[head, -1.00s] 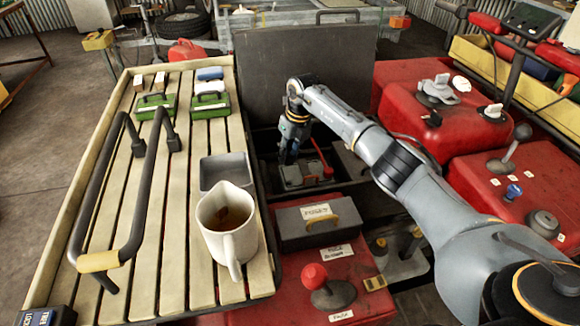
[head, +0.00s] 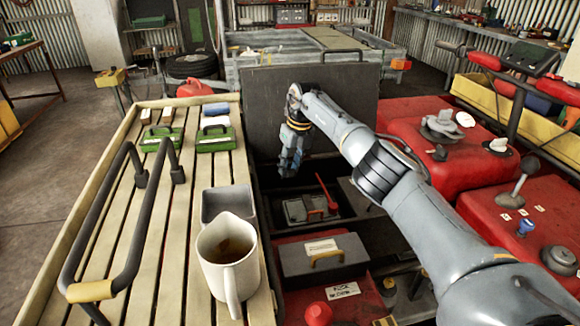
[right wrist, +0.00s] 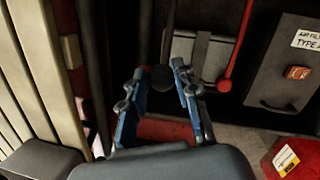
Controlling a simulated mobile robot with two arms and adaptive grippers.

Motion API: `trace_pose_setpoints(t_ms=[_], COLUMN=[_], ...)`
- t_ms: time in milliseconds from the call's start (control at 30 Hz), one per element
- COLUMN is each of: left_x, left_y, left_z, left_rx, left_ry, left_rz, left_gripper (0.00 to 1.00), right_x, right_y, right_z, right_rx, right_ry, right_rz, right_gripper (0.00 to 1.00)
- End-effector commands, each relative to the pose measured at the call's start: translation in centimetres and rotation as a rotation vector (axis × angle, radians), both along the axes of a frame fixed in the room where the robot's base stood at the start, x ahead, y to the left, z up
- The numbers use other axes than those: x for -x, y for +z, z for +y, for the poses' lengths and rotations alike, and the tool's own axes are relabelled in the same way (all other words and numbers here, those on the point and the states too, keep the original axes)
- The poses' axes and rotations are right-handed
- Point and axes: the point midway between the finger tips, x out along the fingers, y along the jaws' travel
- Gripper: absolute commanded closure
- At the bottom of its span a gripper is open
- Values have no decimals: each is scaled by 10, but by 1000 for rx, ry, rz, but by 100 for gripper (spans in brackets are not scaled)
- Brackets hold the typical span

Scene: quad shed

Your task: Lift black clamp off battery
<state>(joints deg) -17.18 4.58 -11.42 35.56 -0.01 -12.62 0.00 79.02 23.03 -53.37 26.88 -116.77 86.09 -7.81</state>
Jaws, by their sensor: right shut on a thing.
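My right gripper (head: 290,168) is above the open battery bay, raised clear of the battery (head: 298,212). In the right wrist view its blue fingers (right wrist: 158,80) are shut on the dark end of the black clamp (right wrist: 162,78), and a black cable runs up from it. The grey battery, with a dark strap over it, also shows in the wrist view (right wrist: 208,48), beyond the fingertips. A red lead (head: 327,190) ends on or beside the battery's right side. My left gripper is not in view.
The dark raised lid (head: 305,110) stands behind the bay. A slatted rack (head: 100,240) with a mug (head: 228,262) and a grey tray (head: 227,202) lies left. A grey fuse box (head: 322,262) sits in front of the bay, and red bodywork (head: 430,150) is to the right.

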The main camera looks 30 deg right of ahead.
Motion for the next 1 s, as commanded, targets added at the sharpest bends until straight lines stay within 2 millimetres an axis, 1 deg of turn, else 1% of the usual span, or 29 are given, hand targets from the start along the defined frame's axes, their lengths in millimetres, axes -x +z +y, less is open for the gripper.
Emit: trace_pose_setpoints(t_ms=[33, 167, 200, 267, 300, 567, 667, 767, 833, 1000], left_x=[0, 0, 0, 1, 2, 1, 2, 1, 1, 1], left_y=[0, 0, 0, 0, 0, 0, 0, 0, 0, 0], left_z=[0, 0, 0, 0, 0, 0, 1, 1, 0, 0], left_rx=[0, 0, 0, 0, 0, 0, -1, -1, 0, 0], left_ry=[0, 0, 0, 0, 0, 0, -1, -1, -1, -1], left_rz=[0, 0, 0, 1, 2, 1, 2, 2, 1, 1], left_gripper=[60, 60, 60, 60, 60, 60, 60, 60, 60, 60], right_x=[-3, -3, -3, -3, -3, -2, -2, -1, 1, 7], right_y=[2, 2, 2, 2, 2, 2, 5, 15, 27, 64], right_z=[-6, -6, -6, -6, -6, -3, -3, -4, -6, -11], right_rx=[11, 10, 10, 10, 9, 5, 4, 4, 4, 5], right_ry=[-7, -7, -7, -6, -6, -3, -3, -3, -3, -6], right_rz=[-16, -17, -17, -16, -15, -12, -12, -13, -14, -15], right_gripper=[100, 100, 68, 56, 48, 48, 48, 48, 48, 48])
